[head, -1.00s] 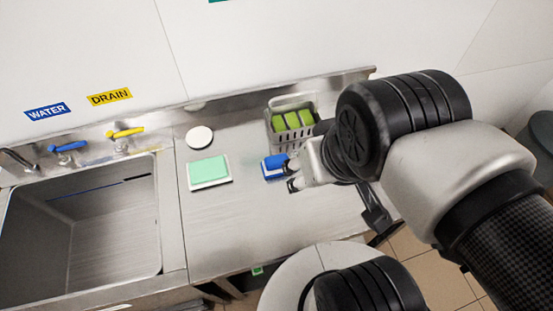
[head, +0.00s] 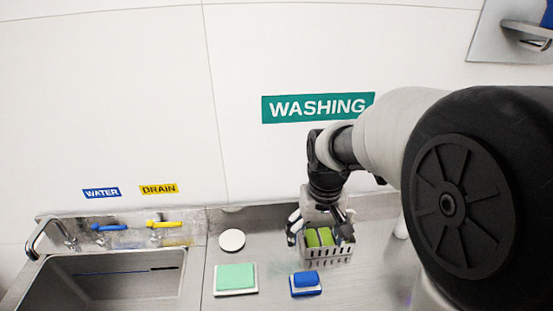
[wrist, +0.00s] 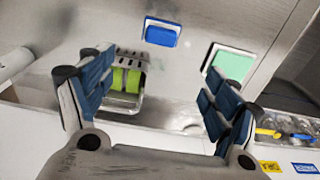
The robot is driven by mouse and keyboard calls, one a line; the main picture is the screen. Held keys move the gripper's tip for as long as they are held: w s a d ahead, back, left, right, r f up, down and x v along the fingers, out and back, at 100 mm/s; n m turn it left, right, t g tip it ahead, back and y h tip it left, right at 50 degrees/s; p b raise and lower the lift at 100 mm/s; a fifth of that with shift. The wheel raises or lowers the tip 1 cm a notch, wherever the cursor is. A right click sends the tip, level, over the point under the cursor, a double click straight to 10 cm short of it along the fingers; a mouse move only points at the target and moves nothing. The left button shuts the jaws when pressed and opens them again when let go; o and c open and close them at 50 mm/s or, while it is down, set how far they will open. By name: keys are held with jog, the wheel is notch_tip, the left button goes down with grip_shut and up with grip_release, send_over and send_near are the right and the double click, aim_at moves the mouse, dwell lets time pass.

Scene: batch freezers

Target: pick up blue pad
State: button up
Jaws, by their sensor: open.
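The blue pad (head: 305,279) lies on a white-edged base on the steel counter, in front of the basket. It also shows at the top of the wrist view (wrist: 161,33). My gripper (head: 319,230) is open and empty, pointing down near the basket, behind the blue pad and apart from it. In the wrist view, my gripper's two blue-padded fingers (wrist: 152,95) are spread wide, with the pad beyond them and nothing between them in contact.
A grey slotted basket (head: 342,256) holding green blocks (head: 318,237) stands close by my gripper. A green pad (head: 235,276) and a white disc (head: 231,240) lie to the left. The sink (head: 110,280) is farther left; the wall (head: 110,120) rises behind.

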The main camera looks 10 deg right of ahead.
notch_tip(320, 180, down, 3)
jog(key=w, duration=0.2)
jog(key=b, duration=0.3)
send_near(306, 276)
jog(key=shift+g, duration=0.3)
jog(key=f, duration=0.5)
jog(key=shift+w+d, duration=0.25)
jog(key=shift+w, duration=0.15)
jog(key=f+b, duration=0.1)
jog(key=f, duration=0.1)
jog(key=f+b, duration=0.1)
jog(key=f, duration=0.2)
jog(key=shift+s+a+f, duration=0.15)
jog(key=shift+a+f, duration=0.05)
jog(key=shift+r, duration=0.1)
jog(key=shift+c, duration=0.4)
jog(key=c, duration=1.2)
notch_tip(306, 276, up, 20)
jog(key=p, duration=0.5)
